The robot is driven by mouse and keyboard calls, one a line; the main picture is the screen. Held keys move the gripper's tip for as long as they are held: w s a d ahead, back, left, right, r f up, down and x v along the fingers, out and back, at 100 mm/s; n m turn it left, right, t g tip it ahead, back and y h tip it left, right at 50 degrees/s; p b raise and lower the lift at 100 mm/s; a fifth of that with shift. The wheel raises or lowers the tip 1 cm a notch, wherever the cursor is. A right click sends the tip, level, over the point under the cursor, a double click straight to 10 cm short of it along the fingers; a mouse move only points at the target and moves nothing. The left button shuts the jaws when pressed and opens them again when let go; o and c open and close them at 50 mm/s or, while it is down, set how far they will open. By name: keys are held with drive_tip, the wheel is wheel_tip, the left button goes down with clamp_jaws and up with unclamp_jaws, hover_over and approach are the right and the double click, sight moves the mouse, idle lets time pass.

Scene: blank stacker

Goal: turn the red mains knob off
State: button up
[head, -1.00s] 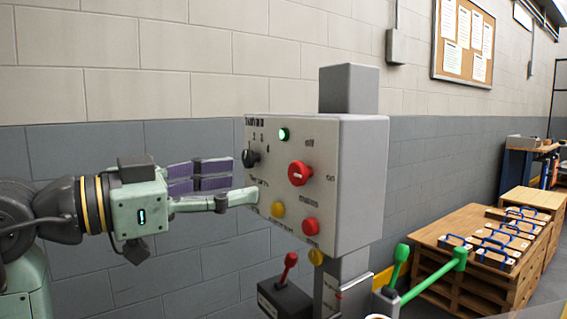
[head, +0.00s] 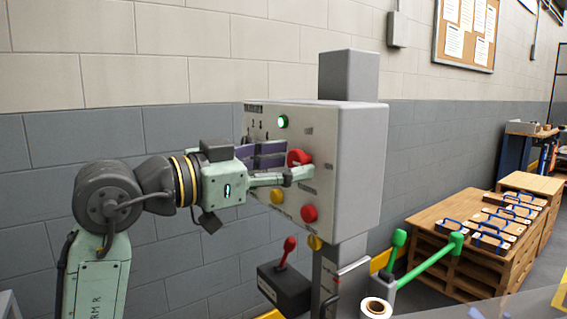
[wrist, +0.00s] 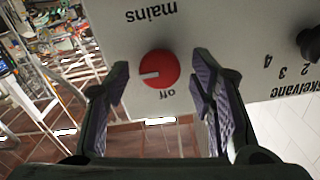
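The red mains knob (wrist: 158,70) is on the grey panel (wrist: 240,45), between the "mains" and "off" lettering. The wrist view shows the panel upside down; the knob's white mark points left in that picture, not at "off". My gripper (wrist: 161,64) is open, with one purple-padded finger on each side of the knob and a gap on both sides. In the head view, my gripper (head: 298,163) is at the panel face, and its fingers partly hide the red knob (head: 299,157). How deep the fingertips reach around the knob is unclear.
A green lamp (head: 283,121) is lit above the knob. A yellow button (head: 277,196) and a red button (head: 309,213) sit below my fingers. A black knob (wrist: 309,44) is at the right in the wrist view. A red-handled lever box (head: 284,285) stands below the panel.

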drive_tip(key=c, duration=1)
drive_tip(key=n+p, duration=0.1)
drive_tip(key=n, duration=0.2)
drive_tip(key=shift+r+p, duration=0.15)
drive_tip(key=shift+p, duration=0.2)
drive_tip(key=n+p, duration=0.3)
drive_tip(key=n, duration=0.3)
drive_tip(key=n+p, duration=0.4)
drive_tip(key=n, duration=0.1)
drive_tip(key=shift+r, duration=0.1)
drive_tip(key=shift+n+p, duration=1.4)
drive_tip(key=shift+n, duration=0.5)
drive_tip(key=shift+f, duration=0.25)
